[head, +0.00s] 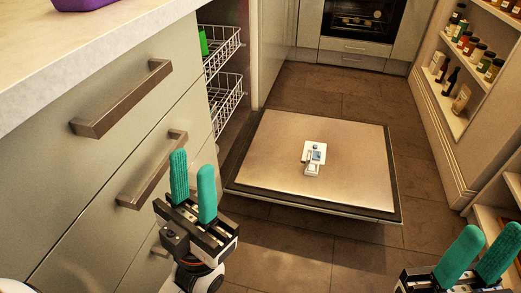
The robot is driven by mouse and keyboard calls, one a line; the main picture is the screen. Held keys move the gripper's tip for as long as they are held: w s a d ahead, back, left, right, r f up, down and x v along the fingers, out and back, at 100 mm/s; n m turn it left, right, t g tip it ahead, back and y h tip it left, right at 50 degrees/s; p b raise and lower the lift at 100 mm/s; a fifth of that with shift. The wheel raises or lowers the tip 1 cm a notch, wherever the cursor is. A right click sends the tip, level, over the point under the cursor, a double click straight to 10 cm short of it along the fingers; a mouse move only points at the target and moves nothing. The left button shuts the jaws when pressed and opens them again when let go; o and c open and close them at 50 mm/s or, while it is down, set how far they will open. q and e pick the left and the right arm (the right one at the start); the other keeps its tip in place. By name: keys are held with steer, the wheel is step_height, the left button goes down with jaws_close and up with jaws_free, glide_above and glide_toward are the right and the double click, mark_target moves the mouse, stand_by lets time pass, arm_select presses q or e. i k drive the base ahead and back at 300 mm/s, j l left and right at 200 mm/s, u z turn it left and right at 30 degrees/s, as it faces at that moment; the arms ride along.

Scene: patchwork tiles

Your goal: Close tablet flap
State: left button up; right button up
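The dishwasher door (260,150) lies folded down, nearly flat, with its inner metal face up. A small white tablet dispenser (315,147) with a blue-grey part sits near the middle of it. A small white piece at its near edge looks like the tablet flap (312,170), standing out from the dispenser; its exact angle is too small to tell. My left gripper (193,167), with green fingers, is open and empty to the left of the door, near the drawer fronts. My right gripper (490,243) is open and empty at the lower right, apart from the door.
Drawers with long handles (122,98) and a pale countertop (80,50) stand close on the left. Wire racks (222,92) show behind them. A shelf with bottles and jars (468,70) is on the right. An oven (362,18) is at the back. Tiled floor surrounds the door.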

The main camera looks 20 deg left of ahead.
mark_target(309, 155)
steer(key=i+l+u, duration=0.35)
steer(key=l+u, duration=0.35)
steer(key=i+l+u, duration=0.2)
steer(key=u, duration=0.2)
steer(key=i+l, duration=0.1)
steer(key=l, duration=0.35)
steer(key=i+l, duration=0.15)
steer(key=l, duration=0.35)
steer(key=i+l+u, duration=0.1)
steer(key=l, duration=0.35)
